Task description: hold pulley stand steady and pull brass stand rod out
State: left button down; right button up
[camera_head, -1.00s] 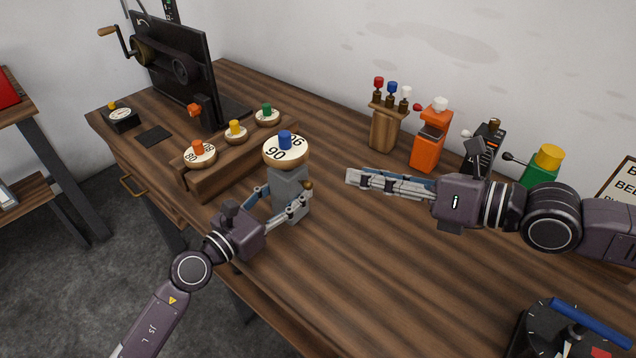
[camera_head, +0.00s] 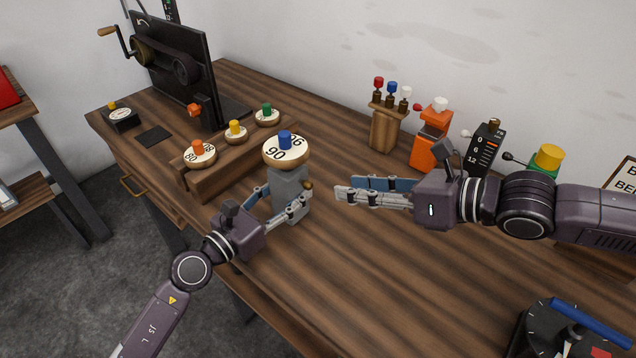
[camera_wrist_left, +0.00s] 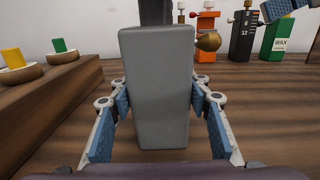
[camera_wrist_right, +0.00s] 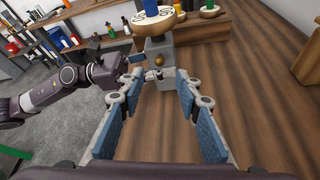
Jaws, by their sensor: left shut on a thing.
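The pulley stand (camera_head: 290,190) is a grey block on the bench, with a cream pulley (camera_head: 286,152) marked 90 and a blue knob on top. My left gripper (camera_head: 286,202) is shut on the grey block; the left wrist view shows the block (camera_wrist_left: 156,88) between its fingers. The brass rod's round end (camera_head: 309,185) sticks out of the block's right side, and also shows in the left wrist view (camera_wrist_left: 208,40) and right wrist view (camera_wrist_right: 159,60). My right gripper (camera_head: 345,190) is open and empty, pointing at the brass end, a short gap away.
A wooden rack (camera_head: 235,152) with several pulleys stands left of the stand. A wooden holder (camera_head: 385,128), an orange device (camera_head: 430,145) and a black scale block (camera_head: 484,145) line the back. A dark device (camera_head: 565,330) sits front right. The bench between is clear.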

aim_at(313, 184)
jog(key=shift+x, duration=4.55)
grip_shut()
